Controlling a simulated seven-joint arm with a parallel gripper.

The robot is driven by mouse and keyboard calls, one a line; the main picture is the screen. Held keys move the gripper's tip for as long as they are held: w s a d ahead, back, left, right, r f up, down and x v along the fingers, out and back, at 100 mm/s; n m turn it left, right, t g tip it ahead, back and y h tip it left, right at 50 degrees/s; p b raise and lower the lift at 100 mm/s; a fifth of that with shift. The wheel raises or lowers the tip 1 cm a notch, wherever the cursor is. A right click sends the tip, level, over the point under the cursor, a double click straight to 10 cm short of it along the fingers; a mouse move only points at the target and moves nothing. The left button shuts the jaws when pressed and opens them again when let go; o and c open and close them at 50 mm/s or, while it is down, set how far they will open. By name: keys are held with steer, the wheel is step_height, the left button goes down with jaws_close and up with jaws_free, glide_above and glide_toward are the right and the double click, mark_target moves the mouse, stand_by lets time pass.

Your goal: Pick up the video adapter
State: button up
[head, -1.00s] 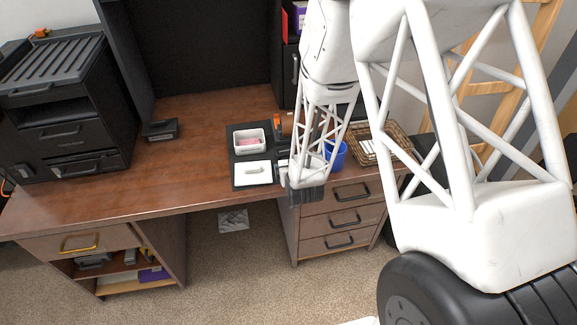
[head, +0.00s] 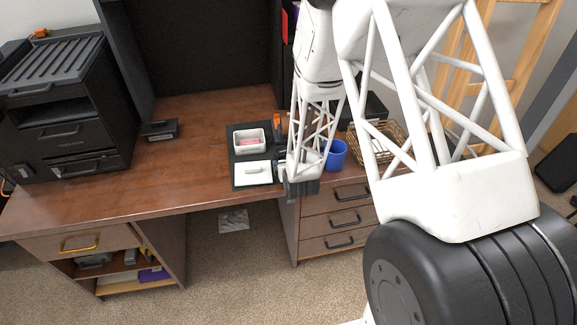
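I cannot single out the video adapter for certain at this size. A small white item lies on a white square (head: 252,174) on the dark mat (head: 238,183), and it may be the adapter. My gripper (head: 300,190) hangs at the desk's front edge, just right of the mat and the white square. Its dark fingers are small and partly merged with the drawer front behind, so I cannot tell whether they are open or shut. Nothing is visibly held. My arm hides part of the desk behind it.
A white bin (head: 249,143) with pink contents stands on the mat. A blue cup (head: 336,155) and a wicker basket (head: 374,133) are right of my arm. A small black box (head: 160,130) lies at the left. The brown desk (head: 195,165) is clear between it and the mat.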

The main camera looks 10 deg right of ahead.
steer(key=c, duration=0.8)
steer(key=shift+o, duration=0.2)
steer(key=shift+r, duration=0.15)
steer(key=shift+r, duration=1.15)
steer(key=s+r, duration=0.2)
steer(key=s, duration=1.4)
steer(key=shift+d+r, duration=0.15)
steer(key=shift+r, duration=0.05)
